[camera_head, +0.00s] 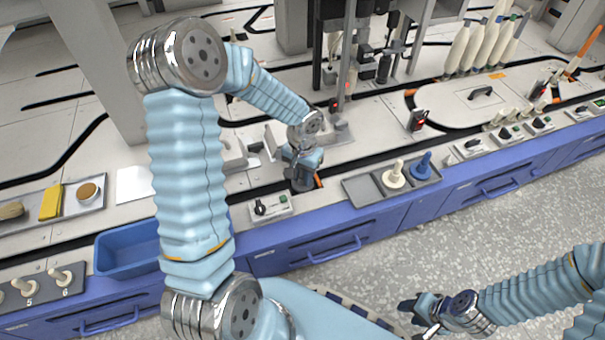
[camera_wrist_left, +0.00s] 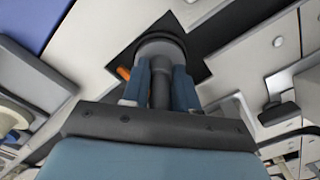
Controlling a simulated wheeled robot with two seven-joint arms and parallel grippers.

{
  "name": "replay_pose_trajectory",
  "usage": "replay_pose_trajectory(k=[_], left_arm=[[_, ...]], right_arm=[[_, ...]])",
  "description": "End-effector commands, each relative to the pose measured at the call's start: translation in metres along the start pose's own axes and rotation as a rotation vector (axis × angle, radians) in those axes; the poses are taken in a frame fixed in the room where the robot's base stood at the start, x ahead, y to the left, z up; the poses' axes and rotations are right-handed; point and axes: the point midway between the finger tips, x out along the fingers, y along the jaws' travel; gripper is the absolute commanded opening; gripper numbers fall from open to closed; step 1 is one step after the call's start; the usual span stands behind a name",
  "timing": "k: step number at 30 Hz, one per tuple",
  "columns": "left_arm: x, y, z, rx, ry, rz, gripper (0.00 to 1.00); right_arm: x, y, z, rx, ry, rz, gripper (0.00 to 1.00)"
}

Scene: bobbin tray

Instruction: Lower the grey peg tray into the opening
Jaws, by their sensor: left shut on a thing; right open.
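My left gripper (camera_head: 302,168) is shut on a dark grey peg with a wide round end, taken as the grey peg tray (camera_head: 300,184). In the left wrist view the peg (camera_wrist_left: 161,85) stands between the two blue-grey fingers (camera_wrist_left: 161,88), and its round end lies beyond the fingertips. A dark angular area, which looks like the opening (camera_wrist_left: 203,38), lies around and behind that round end. I cannot tell whether the round end is above it or inside it. My right gripper (camera_head: 424,309) is open and empty over the floor at the lower right.
A grey three-part holder (camera_head: 361,191) right of my left gripper has an empty left section, a white bobbin (camera_head: 395,175) and a blue bobbin (camera_head: 423,166). A switch box (camera_head: 271,208) sits in front. A blue bin (camera_head: 125,252) stands left. An orange piece (camera_head: 318,182) is close beside the gripper.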

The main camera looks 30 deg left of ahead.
Motion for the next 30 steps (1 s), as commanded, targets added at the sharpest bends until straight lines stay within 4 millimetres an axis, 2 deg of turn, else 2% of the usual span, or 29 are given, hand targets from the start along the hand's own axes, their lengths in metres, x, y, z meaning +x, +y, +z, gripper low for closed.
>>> replay_pose_trajectory(k=[15, 16, 17, 27, 30], left_arm=[[0.0115, 0.0003, -0.0001, 0.001, 0.000, 0.000, 0.00], [0.0103, 0.0003, -0.0002, 0.001, 0.001, 0.000, 0.33], [0.0101, 0.0003, -0.0001, 0.001, 0.000, 0.000, 0.38], [0.0100, 0.0001, 0.0000, 0.000, 0.000, 0.000, 0.39], [0.0031, 0.0001, -0.0001, 0.001, 0.000, 0.000, 0.39]], right_arm=[[0.0097, 0.0036, 0.0001, 0.000, 0.000, 0.000, 0.43], [0.0086, 0.0032, 0.0001, 0.000, 0.000, 0.000, 0.43], [0.0084, 0.0031, 0.0001, 0.000, 0.000, 0.000, 0.43], [0.0082, 0.0032, -0.0008, 0.001, 0.004, 0.000, 0.43], [0.0030, 0.0013, -0.0008, 0.001, 0.004, 0.000, 0.43]])
